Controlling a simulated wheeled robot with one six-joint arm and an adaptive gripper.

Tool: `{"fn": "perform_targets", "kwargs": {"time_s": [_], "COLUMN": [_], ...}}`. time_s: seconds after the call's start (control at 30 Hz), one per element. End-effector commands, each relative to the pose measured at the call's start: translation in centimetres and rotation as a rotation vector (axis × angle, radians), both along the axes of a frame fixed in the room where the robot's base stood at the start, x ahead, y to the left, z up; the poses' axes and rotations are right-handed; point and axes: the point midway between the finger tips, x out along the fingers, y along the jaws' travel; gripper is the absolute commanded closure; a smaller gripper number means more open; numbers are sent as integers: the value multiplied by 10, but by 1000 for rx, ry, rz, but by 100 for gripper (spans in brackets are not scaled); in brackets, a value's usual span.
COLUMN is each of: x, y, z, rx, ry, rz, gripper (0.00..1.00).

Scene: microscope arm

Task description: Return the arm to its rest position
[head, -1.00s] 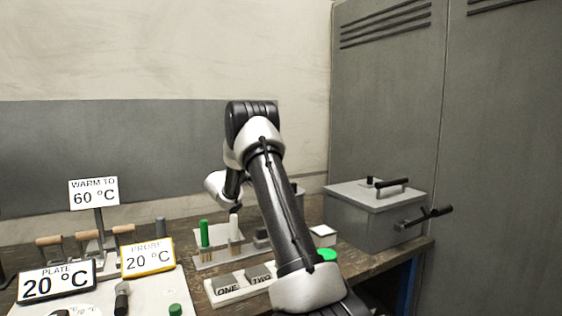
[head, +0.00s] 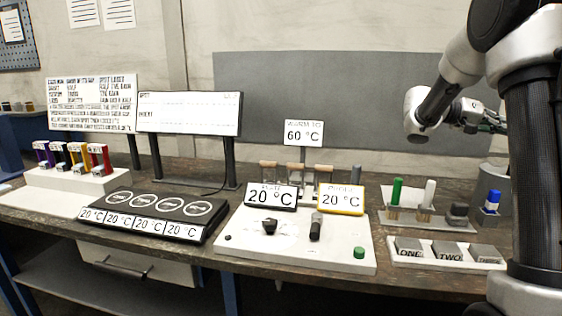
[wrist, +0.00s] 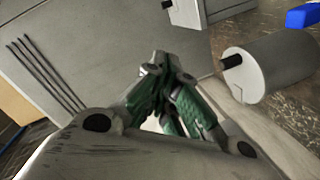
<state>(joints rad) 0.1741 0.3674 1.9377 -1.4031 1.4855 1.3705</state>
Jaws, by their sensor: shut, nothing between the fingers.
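My gripper (wrist: 168,85) shows in the wrist view with its green-padded fingers drawn together and nothing between them. In the head view my gripper (head: 492,121) is partly seen at the right, raised above the bench and turned away to the right, with my arm in front of the right edge. It is apart from the bench items. In the wrist view a grey cylinder (wrist: 275,65) with a black knob lies beyond the fingers, apart from them.
A heater panel (head: 300,240) and a four-ring plate (head: 160,208) are further left. The air above the bench's left and middle is free.

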Motion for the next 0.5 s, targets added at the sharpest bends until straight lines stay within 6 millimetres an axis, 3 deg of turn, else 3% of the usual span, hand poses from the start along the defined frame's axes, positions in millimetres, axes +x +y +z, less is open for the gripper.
{"fn": "perform_targets", "kwargs": {"time_s": [0.03,0.2,0.4,0.5], "x": [-29,-115,-199,-230], "y": [11,57,130,171], "z": [7,-3,-37,-57], "rx": [99,468,856,1010], "ry": [18,92,113,94], "rz": [-1,72,319,494], "gripper": [100,100,100,100]}}
